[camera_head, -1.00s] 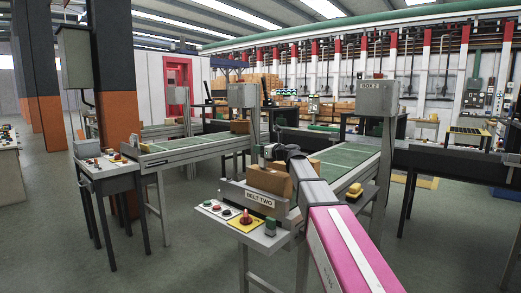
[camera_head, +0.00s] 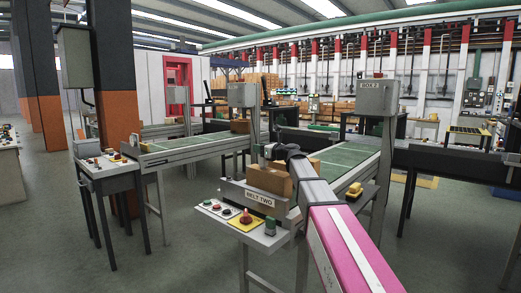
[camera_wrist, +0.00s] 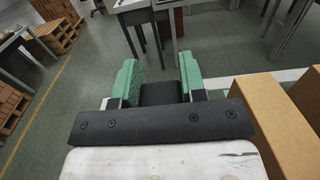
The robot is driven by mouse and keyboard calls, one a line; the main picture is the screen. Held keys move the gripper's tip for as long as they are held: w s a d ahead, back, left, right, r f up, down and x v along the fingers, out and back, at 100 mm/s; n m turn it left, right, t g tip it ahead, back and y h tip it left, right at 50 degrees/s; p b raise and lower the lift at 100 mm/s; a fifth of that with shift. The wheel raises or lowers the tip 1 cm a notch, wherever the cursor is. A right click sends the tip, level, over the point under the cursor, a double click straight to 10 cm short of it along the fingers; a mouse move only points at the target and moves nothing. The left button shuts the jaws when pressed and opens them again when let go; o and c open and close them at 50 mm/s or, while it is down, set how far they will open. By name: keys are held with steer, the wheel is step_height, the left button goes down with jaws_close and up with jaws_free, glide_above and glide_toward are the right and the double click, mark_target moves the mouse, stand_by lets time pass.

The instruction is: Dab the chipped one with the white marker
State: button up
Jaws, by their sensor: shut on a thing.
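My gripper (camera_wrist: 159,72) has two green fingers, in the wrist view, with a dark block-like thing (camera_wrist: 160,93) between them. I cannot tell if this is the white marker. In the head view my gripper (camera_head: 267,154) is small, at the far end of my arm, above the near end of belt two. Brown blocks (camera_head: 268,179) stand there below and beside it. They also show at the right of the wrist view (camera_wrist: 277,122), apart from the fingers. No chip can be made out on the sides I see.
Belt two's green surface (camera_head: 347,157) runs away behind the blocks. A button panel (camera_head: 226,212) with a red knob and a small green-topped item (camera_head: 270,227) is in front. Another belt (camera_head: 185,151) stands to the left. Open floor (camera_head: 185,255) lies between.

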step_height(320, 180, up, 7)
stand_by(0.9)
steer(key=shift+s+d, duration=0.1)
stand_by(0.4)
